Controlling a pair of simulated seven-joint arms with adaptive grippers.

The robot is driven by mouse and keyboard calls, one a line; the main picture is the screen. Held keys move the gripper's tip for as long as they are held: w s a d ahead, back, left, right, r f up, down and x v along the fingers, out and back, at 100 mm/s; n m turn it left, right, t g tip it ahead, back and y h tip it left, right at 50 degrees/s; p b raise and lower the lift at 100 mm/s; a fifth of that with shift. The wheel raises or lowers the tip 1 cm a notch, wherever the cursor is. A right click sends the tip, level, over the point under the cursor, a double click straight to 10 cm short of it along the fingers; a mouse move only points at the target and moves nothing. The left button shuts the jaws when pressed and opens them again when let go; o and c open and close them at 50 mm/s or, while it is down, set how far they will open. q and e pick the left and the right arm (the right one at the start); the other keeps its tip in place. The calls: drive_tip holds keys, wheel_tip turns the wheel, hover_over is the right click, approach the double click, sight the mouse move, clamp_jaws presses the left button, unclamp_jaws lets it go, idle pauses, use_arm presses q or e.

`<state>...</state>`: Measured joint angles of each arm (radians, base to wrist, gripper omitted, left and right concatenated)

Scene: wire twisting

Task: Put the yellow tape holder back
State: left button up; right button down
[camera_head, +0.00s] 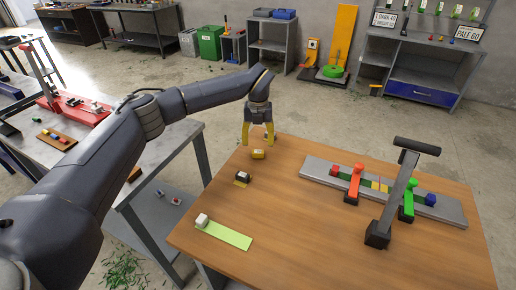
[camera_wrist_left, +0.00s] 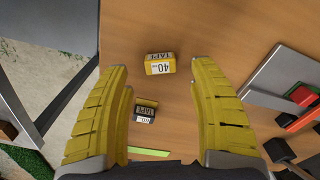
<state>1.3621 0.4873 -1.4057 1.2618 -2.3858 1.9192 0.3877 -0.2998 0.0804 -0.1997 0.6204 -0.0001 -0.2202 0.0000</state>
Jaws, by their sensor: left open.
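The yellow tape holder (camera_head: 258,154) sits on the wooden table near its far left edge. In the left wrist view the yellow tape holder (camera_wrist_left: 160,67) shows a white label reading "40 TAPE". My left gripper (camera_head: 258,143) points down over it with its yellow fingers spread and empty. In the left wrist view the holder appears between the open fingertips of the left gripper (camera_wrist_left: 159,72), with no visible contact. My right gripper is not in view.
A black tape holder (camera_head: 243,175) and a white one (camera_head: 202,219) with a green strip (camera_head: 228,236) stand nearer on the table. A grey rail (camera_head: 317,170) with red and green clamps and an upright black-handled tool (camera_head: 395,200) occupy the right. The middle of the table is clear.

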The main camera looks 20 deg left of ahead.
use_arm(q)
wheel_tip(320, 180, up, 6)
drive_tip(key=shift+r, duration=0.25)
idle(0.4)
